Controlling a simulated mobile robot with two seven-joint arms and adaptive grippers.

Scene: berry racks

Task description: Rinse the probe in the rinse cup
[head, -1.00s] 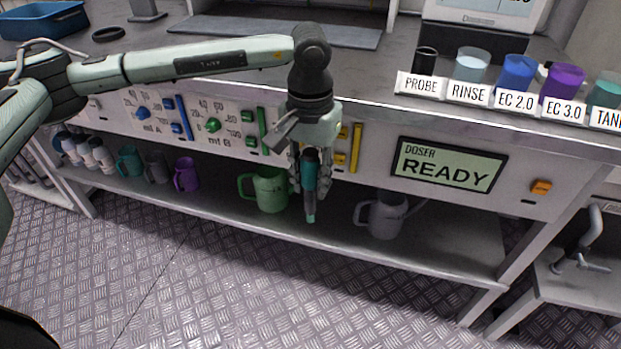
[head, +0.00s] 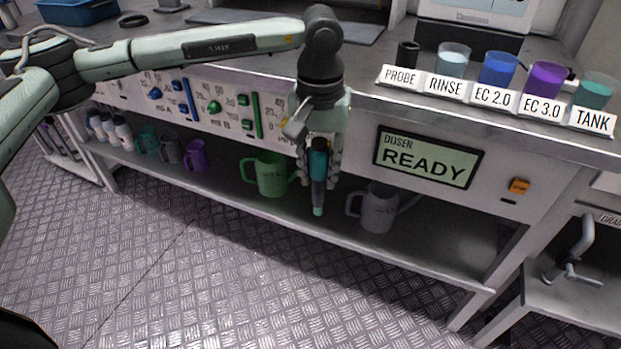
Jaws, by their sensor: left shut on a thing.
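My left gripper (head: 319,168) points down in front of the bench and is shut on the probe (head: 318,190), a dark pen-like stick with a teal band and a teal tip. The probe hangs tip down, below the bench top's level. The rinse cup (head: 453,60) is a clear cup of pale liquid on the bench top at the right, behind the RINSE label. It stands up and to the right of my gripper in the picture. The black probe holder (head: 408,53) stands left of it, behind the PROBE label. My right gripper is not in view.
Right of the rinse cup stand a blue cup (head: 499,70), a purple cup (head: 547,79) and a teal cup (head: 596,91). A green jug (head: 270,175) and a grey jug (head: 379,208) stand on the lower shelf. The doser panel (head: 427,158) reads READY.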

